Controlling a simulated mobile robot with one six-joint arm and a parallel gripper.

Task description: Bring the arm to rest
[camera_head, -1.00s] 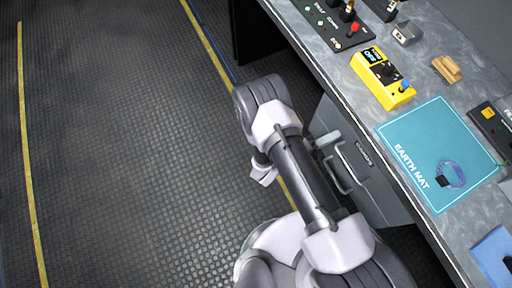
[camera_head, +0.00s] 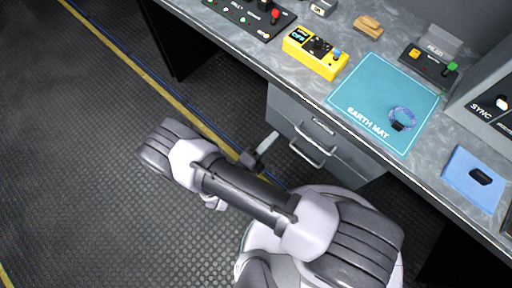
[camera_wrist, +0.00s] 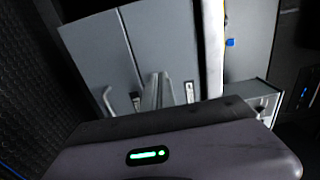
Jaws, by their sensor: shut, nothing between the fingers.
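My arm stretches from the lower middle of the head view to the left, bent at the elbow, over the dark floor beside the bench. My gripper (camera_head: 264,147) shows partly behind the arm, in front of the grey drawer unit and apart from its handle. In the wrist view my gripper (camera_wrist: 157,84) shows as two grey fingers close together beyond the dark wrist housing with a green light. It is shut, with nothing held.
The grey drawer unit (camera_head: 290,119) stands under the bench (camera_head: 305,85). On the bench are a yellow meter (camera_head: 315,52), a teal earth mat (camera_head: 364,94) with a blue wrist strap (camera_head: 402,117), a wooden block (camera_head: 368,25) and a blue pad (camera_head: 474,178). The floor (camera_head: 80,140) at left is clear.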

